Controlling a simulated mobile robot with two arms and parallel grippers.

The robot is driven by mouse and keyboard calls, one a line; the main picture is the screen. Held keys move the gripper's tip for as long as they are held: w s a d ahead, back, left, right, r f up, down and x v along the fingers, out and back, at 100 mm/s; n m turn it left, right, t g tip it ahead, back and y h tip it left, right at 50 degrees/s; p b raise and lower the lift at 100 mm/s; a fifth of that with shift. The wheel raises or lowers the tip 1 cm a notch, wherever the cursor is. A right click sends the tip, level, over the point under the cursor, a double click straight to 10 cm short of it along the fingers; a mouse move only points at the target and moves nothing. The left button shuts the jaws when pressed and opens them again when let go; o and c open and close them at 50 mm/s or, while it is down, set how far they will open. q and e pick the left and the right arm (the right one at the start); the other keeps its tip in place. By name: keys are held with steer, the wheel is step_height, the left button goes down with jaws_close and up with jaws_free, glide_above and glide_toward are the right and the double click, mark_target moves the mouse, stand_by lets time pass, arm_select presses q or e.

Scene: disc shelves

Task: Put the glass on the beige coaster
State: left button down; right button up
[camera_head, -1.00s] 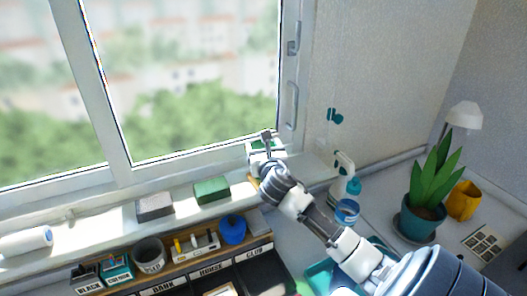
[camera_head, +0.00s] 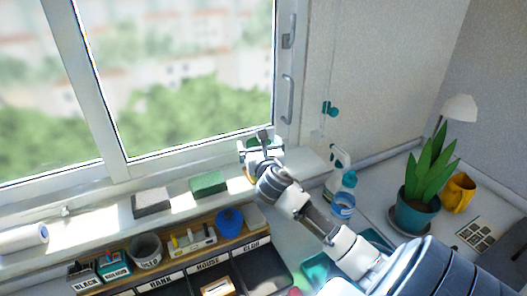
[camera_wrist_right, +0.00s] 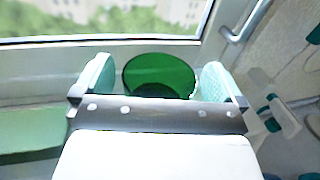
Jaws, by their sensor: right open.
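A green glass shows in the right wrist view (camera_wrist_right: 160,72) as a round green shape with a dark lower part, between my right gripper's two teal fingers (camera_wrist_right: 158,82). The fingers are open, one on each side of it, and I see gaps to both. In the head view my right gripper (camera_head: 262,148) is over the right end of the window sill, with a bit of the green glass (camera_head: 254,142) behind it. A small tan edge (camera_head: 251,178) shows below the gripper; I cannot tell whether it is the beige coaster. My left gripper is not in view.
A grey block (camera_head: 151,202) and a green block (camera_head: 208,184) lie on the sill (camera_head: 110,216), left of my gripper. A labelled organizer (camera_head: 192,262) is below.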

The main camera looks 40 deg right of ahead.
steer(key=b+v, duration=0.1)
steer(key=v, duration=1)
steer(key=shift+s, duration=0.2)
steer(key=shift+a, duration=0.15)
